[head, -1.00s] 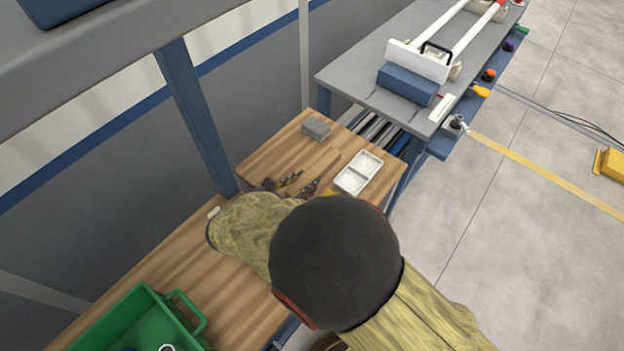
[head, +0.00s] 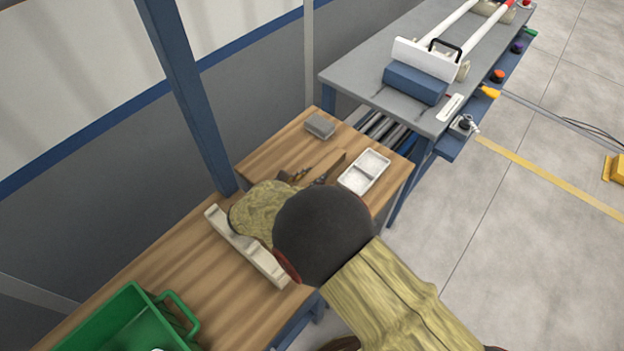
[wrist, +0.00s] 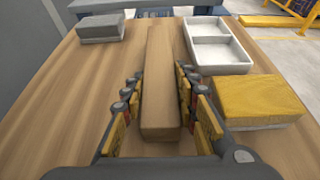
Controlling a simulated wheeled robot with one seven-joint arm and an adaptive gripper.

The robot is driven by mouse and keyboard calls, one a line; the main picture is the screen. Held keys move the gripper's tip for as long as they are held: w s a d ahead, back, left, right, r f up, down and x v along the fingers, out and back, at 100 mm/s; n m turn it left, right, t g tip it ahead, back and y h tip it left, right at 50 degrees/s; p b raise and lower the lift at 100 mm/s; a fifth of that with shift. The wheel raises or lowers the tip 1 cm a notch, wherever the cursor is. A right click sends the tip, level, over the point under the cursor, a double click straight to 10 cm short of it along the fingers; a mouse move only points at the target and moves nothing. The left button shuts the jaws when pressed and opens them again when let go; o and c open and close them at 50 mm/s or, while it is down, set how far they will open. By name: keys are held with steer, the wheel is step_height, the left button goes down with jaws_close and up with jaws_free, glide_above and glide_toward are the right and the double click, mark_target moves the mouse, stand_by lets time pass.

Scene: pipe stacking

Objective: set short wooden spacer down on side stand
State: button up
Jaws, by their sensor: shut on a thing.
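The short wooden spacer (wrist: 160,85) is a plain brown bar between the fingers of my gripper (wrist: 160,102) in the wrist view, pointing away from me. My gripper is shut on it. In the head view the spacer's far end (head: 328,166) shows beyond my gripper (head: 303,178), which my arm partly covers. The side stand (head: 190,275) is the wood-topped table below; its top also fills the wrist view (wrist: 60,105). The spacer is low over or touching the top; I cannot tell which.
A grey block (head: 320,126) and a white two-part tray (head: 363,171) stand beyond the gripper. A yellow-topped block (wrist: 255,98) is to the right of it. A pale notched bar (head: 247,246) and a green bin (head: 130,320) are nearer. A grey workbench (head: 360,80) stands behind.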

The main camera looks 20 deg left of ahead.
steer(key=shift+r, duration=0.2)
steer(key=shift+f, duration=0.1)
steer(key=shift+f, duration=0.15)
steer(key=o, duration=1.2)
steer(key=shift+o, duration=0.2)
steer(key=shift+s+a+r, duration=0.15)
steer(key=shift+s+r, duration=0.1)
steer(key=shift+r, duration=0.15)
steer(key=p+v, duration=0.4)
steer(key=v, duration=0.7)
steer(key=shift+s, duration=0.2)
